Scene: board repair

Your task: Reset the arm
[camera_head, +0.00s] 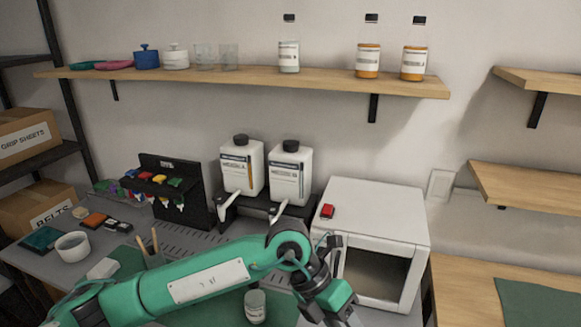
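My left arm comes in from the lower left and reaches across the workbench, its green links in front of the bench. My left gripper (338,312) is at the bottom edge, in front of the white box-shaped oven (378,215). Its fingertips are partly cut off by the frame, so I cannot tell whether it is open or shut or holds anything. My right arm and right gripper are not in view.
Two white bottles (241,166) stand on a black stand behind the arm. A red button (327,211) sits on the oven. A wooden shelf (270,77) with bottles hangs above.

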